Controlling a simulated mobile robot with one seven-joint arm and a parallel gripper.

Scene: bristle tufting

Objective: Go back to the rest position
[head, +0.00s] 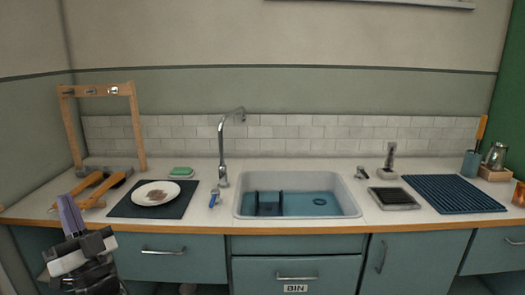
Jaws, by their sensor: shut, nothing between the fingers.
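My gripper (70,214) is at the lower left of the head view, in front of the counter's front edge. Its purple fingers point up and are shut together with nothing between them. The gripper is apart from the objects on the counter. It overlaps the view of the cabinet front and the counter edge at the left.
On the counter (340,222) are a wooden frame (137,125), a plate (178,192) with a brown stain on a dark mat (122,209), a green sponge (181,171), a tap (221,150), a sink (350,207) with water and a blue ribbed mat (450,195).

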